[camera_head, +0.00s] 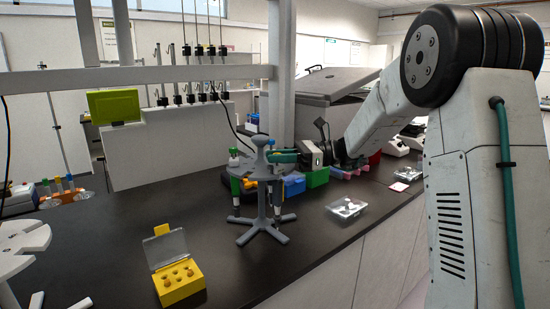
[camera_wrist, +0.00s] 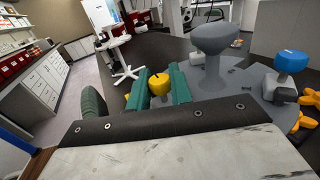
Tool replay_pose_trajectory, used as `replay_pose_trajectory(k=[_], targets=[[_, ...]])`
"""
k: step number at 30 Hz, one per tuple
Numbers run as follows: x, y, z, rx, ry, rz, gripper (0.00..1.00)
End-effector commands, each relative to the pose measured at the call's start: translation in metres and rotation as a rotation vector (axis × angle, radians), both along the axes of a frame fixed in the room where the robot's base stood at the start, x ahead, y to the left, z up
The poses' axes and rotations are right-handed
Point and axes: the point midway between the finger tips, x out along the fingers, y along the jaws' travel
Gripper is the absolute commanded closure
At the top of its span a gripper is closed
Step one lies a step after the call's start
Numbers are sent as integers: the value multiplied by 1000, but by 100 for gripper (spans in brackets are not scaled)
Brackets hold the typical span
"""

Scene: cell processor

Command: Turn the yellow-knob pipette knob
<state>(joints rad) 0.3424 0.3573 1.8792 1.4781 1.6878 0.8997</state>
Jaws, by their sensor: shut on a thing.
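The yellow knob (camera_wrist: 159,84) of a pipette sits between the two green fingers of my gripper (camera_wrist: 160,86) in the wrist view. The fingers are shut on it, one at each side. In the head view my gripper (camera_head: 284,157) reaches the grey pipette stand (camera_head: 263,225) from the right; the yellow knob is hidden there. The stand's round top (camera_wrist: 212,38) is right of my fingers in the wrist view. A blue-knob pipette (camera_wrist: 290,62) hangs further right. A green pipette (camera_head: 235,172) hangs at the stand's left in the head view.
A yellow tube box (camera_head: 180,283) with a raised clear lid stands front left of the stand. A green bin (camera_head: 317,177) and a blue bin (camera_head: 294,187) are close behind my gripper. A clear tray (camera_head: 347,208) lies to the right. The black bench top between is mostly free.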

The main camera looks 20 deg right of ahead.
Motion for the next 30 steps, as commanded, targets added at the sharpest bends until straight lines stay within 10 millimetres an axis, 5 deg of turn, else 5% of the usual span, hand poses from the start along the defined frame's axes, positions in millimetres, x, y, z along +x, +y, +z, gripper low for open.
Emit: replay_pose_trajectory(k=[24, 25, 27, 30], targets=[[0, 1, 0, 0, 0, 133, 100], [0, 1, 0, 0, 0, 133, 76], [0, 1, 0, 0, 0, 133, 58], [0, 1, 0, 0, 0, 133, 58]])
